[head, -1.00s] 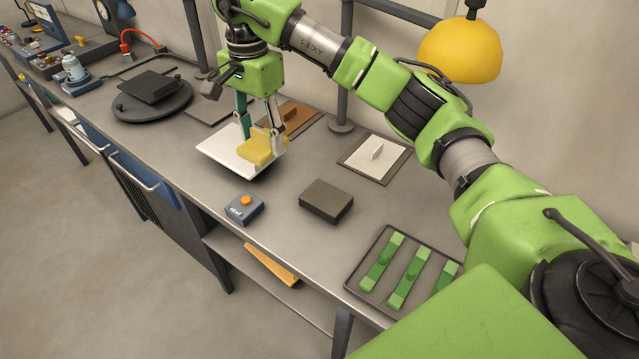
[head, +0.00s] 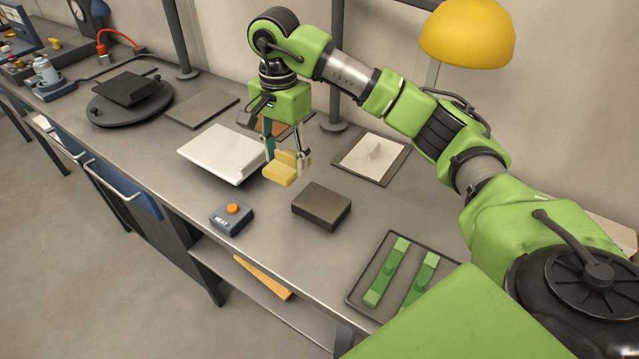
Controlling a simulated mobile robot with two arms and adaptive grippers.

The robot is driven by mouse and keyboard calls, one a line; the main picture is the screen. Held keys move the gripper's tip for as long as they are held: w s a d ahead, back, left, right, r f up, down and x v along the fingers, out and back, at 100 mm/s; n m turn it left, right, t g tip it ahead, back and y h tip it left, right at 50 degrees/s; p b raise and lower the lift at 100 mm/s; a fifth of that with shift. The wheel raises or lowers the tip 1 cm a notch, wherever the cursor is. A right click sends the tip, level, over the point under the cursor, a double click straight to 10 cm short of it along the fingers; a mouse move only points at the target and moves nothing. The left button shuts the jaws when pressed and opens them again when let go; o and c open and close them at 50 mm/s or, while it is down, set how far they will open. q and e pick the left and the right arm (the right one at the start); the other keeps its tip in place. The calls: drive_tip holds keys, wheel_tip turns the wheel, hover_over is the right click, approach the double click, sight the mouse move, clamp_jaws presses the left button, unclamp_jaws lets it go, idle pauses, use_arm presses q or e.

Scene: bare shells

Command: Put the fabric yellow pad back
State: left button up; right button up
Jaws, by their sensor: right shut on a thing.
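The yellow pad (head: 280,174) is a small block with a raised grip part. My right gripper (head: 286,156) is shut on it and points downward. The pad is just to the right of the white slab (head: 220,152), apart from it, and seems to hang above the bench; its exact height is hard to tell. Behind the gripper lies a brown-orange pad (head: 298,131) on a mat, partly hidden by the gripper. My left gripper is out of view.
A dark block (head: 321,205) and a blue-grey button box (head: 232,217) stand in front on the bench (head: 290,240). A cream pad (head: 370,155) lies on a mat at right. A tray (head: 353,296) holds green bars. A bare dark mat (head: 201,108) and a round turntable (head: 142,104) are at left.

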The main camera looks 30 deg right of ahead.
drive_tip(key=p, duration=0.2)
hover_over(319, 200)
drive_tip(key=f, duration=0.5)
drive_tip(key=shift+w+a+f, duration=0.25)
drive_tip(key=shift+w+a, duration=0.05)
drive_tip(key=shift+a, duration=0.1)
drive_tip(key=shift+s+d+f, duration=0.2)
drive_tip(key=shift+d+f, duration=0.15)
drive_tip(key=shift+f, duration=0.15)
wheel_tip(319, 200, down, 3)
drive_tip(key=shift+s+d+r+p, duration=0.1)
drive_tip(key=shift+d+p, duration=0.05)
drive_tip(key=shift+p, duration=1)
drive_tip(key=shift+f, duration=0.35)
drive_tip(key=shift+f, duration=0.1)
drive_tip(key=shift+f+b, duration=0.15)
drive_tip(key=shift+b, duration=0.15)
drive_tip(key=o, duration=1.1)
